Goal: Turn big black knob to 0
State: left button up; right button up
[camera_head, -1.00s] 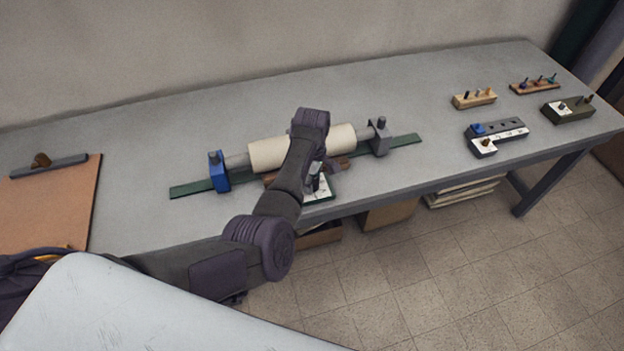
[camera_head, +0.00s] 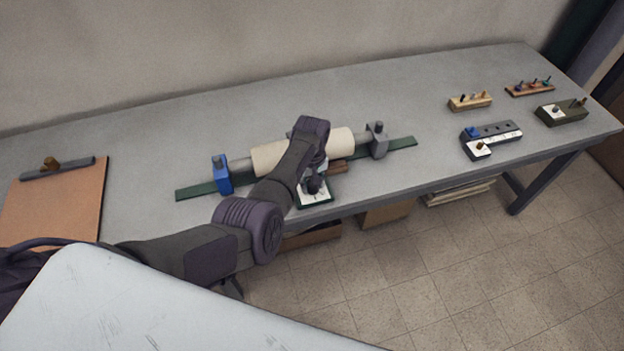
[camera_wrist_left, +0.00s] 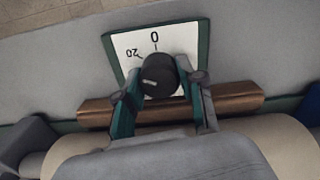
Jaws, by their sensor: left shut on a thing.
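The big black knob (camera_wrist_left: 158,75) sits on a white dial plate (camera_wrist_left: 185,38) with a green border, marked 0 and 20. A short pale mark shows on the knob's face, away from the 0; what it points at is hard to tell. My left gripper (camera_wrist_left: 160,92) is shut on the knob, one finger on each side. In the head view the dial plate (camera_head: 318,197) lies at the table's front edge, and my left gripper (camera_head: 313,184) is over it, hiding most of the knob. My right gripper is not in view.
Behind the dial, a cream roller (camera_head: 335,141) lies between a blue block (camera_head: 221,176) and a grey block (camera_head: 378,142) on a green rail. A brown wooden bar (camera_wrist_left: 235,97) runs beside the dial. A clipboard (camera_head: 60,205) is left; small peg blocks stand right.

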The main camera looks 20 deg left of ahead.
pick_arm(q)
jog(key=m+p, duration=0.1)
jog(key=m, duration=0.2)
jog(key=shift+m, duration=0.3)
jog(key=m, duration=0.2)
jog(key=shift+w+m+p, duration=0.1)
jog(key=shift+m+p, duration=0.2)
jog(key=shift+m, duration=0.1)
jog(key=m, duration=0.6)
jog(key=shift+d+p, duration=0.1)
jog(key=shift+p, duration=0.25)
jog(key=shift+m, duration=0.3)
jog(key=o, duration=1.1)
jog(key=shift+o, duration=0.2)
jog(key=shift+r, duration=0.1)
notch_tip(320, 180, up, 12)
